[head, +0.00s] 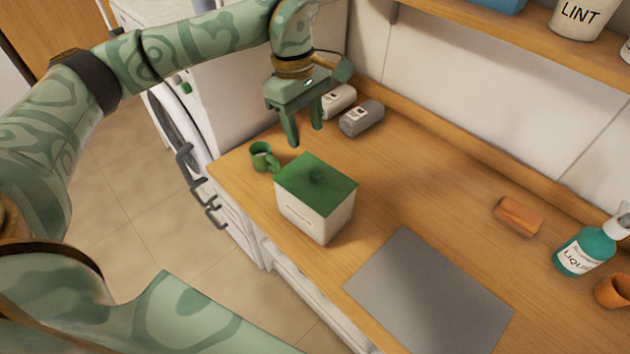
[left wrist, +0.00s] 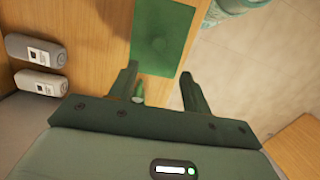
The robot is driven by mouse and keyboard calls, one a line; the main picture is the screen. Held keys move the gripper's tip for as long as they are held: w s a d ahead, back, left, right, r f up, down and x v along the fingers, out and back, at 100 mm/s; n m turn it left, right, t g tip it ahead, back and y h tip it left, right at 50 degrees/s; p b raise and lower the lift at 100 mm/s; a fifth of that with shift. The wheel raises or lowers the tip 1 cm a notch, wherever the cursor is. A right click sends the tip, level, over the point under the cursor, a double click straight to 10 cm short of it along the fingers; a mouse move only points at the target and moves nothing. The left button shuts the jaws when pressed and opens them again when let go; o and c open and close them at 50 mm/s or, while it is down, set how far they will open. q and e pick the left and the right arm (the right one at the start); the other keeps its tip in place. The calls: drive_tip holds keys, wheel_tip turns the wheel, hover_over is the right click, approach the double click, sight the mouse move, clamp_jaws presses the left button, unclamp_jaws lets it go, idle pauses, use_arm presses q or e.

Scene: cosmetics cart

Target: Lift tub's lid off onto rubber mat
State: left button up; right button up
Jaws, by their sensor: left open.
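The lid also shows in the left wrist view (left wrist: 163,36), beyond my fingertips. The grey rubber mat (head: 430,292) lies flat and bare on the counter, to the right of the tub and nearer the front. My left gripper (head: 307,136) is open and empty, above the counter behind the tub, apart from the lid; it also shows in the left wrist view (left wrist: 160,82). My right gripper is not in view.
A green mug (head: 263,157) stands left of the tub. A grey bottle (head: 361,118) and a white one (head: 338,100) lie at the back. A brown block (head: 518,216), teal spray bottle (head: 585,246) and orange pot (head: 613,291) are at right. The counter between tub and block is clear.

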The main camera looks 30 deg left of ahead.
sight(314, 173)
use_arm(q)
drive_tip(key=f, duration=0.3)
drive_tip(key=d+f, duration=0.1)
drive_tip(key=f, duration=0.3)
drive_tip(key=d+f, duration=0.1)
drive_tip(key=f, duration=0.2)
drive_tip(key=shift+s+f, duration=0.1)
drive_tip(key=shift+f, duration=0.25)
drive_tip(key=c, duration=1.1)
